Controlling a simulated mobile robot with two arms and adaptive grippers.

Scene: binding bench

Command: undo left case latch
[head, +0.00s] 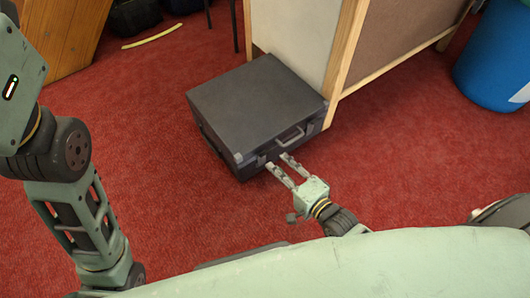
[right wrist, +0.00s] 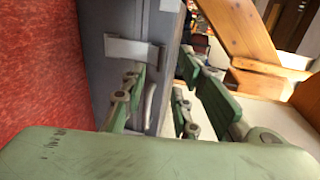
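The dark grey case (head: 258,105) lies flat and closed on the red carpet. Its carry handle (head: 291,136) is on the front side. The left case latch (head: 261,160) is small and dark at the left of the handle. My right gripper (head: 279,163) points at the front of the case near this latch, with its two fingers apart and nothing visible between them. The right wrist view shows the spread fingers (right wrist: 157,92) in front of the case, with a pale latch plate (right wrist: 131,49) just beyond. Contact cannot be told. My left gripper is out of view; only its arm shows.
A wood-edged pale panel (head: 300,35) stands directly behind the case. A blue bin (head: 495,55) is at the upper right and a wooden piece (head: 62,35) at the upper left. A yellow strip (head: 152,36) lies on the carpet. The carpet (head: 410,150) right of the case is clear.

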